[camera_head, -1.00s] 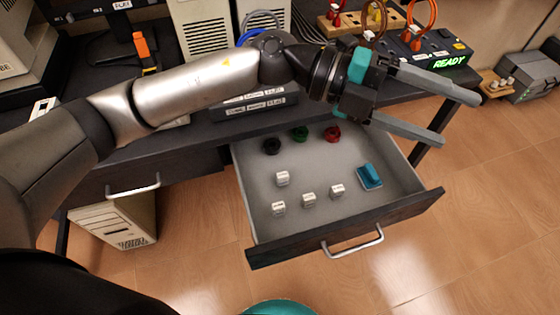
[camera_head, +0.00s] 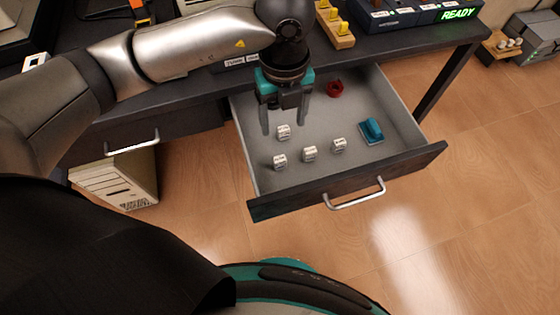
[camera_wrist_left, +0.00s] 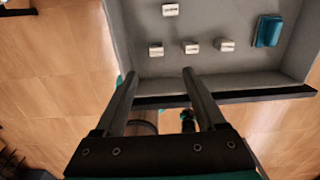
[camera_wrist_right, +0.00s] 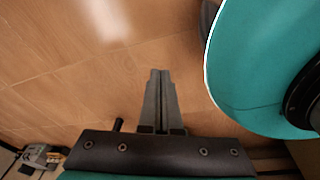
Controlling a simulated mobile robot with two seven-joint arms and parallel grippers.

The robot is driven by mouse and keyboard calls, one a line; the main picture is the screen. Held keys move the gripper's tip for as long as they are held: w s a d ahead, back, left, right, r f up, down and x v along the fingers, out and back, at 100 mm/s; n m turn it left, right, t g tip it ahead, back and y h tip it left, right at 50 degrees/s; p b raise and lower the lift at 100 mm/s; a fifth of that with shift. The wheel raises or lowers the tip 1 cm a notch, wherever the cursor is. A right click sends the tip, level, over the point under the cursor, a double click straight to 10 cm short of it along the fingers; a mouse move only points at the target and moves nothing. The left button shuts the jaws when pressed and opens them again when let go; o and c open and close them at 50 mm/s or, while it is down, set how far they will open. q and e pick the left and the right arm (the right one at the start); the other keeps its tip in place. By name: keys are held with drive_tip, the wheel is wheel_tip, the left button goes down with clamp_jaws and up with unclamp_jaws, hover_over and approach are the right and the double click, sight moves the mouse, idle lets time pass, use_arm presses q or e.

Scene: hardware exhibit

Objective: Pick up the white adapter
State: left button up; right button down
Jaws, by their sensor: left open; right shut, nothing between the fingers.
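Several small white blocks with printed labels lie in the open drawer (camera_head: 380,154); I cannot tell which label names the adapter. One white block (camera_head: 283,131) lies behind a front row of white blocks, left (camera_head: 279,162), middle (camera_head: 309,154) and right (camera_head: 339,145). The row also shows in the left wrist view, with its left block (camera_wrist_left: 155,50) just beyond the fingertips. My left gripper (camera_head: 284,125) points down over the drawer's left part, open and empty, touching no block that I can see. My right gripper (camera_wrist_right: 161,75) is shut and empty over the floor.
A blue-teal object (camera_head: 371,130) lies at the drawer's right, and a red ring-like piece (camera_head: 335,88) at its back. The drawer's front panel with its handle (camera_head: 355,195) borders the near side. The desk edge (camera_head: 170,108) runs behind.

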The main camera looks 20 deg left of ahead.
sight(280, 159)
use_arm(q)
wheel_tip(280, 159, down, 7)
drive_tip(key=shift+s+r+b, duration=0.1)
drive_tip(key=shift+b, duration=0.8)
drive_tip(key=shift+f, duration=0.65)
drive_tip(key=shift+s+a+f+b, duration=0.2)
drive_tip(key=shift+f+b, duration=0.25)
drive_tip(key=shift+f, duration=0.4)
drive_tip(key=shift+s+a+f+b, duration=0.15)
drive_tip(key=shift+f+b, duration=0.3)
drive_tip(key=shift+f, duration=0.4)
drive_tip(key=shift+d+f+b, duration=0.1)
drive_tip(key=shift+f+b, duration=0.2)
drive_tip(key=shift+f, duration=0.6)
use_arm(e)
drive_tip(key=w+a+r, duration=0.1)
drive_tip(key=w+a, duration=0.3)
drive_tip(key=w, duration=0.3)
drive_tip(key=shift+w+r, duration=0.3)
drive_tip(key=shift+r, duration=0.05)
use_arm(q)
drive_tip(key=shift+c, duration=0.2)
clamp_jaws()
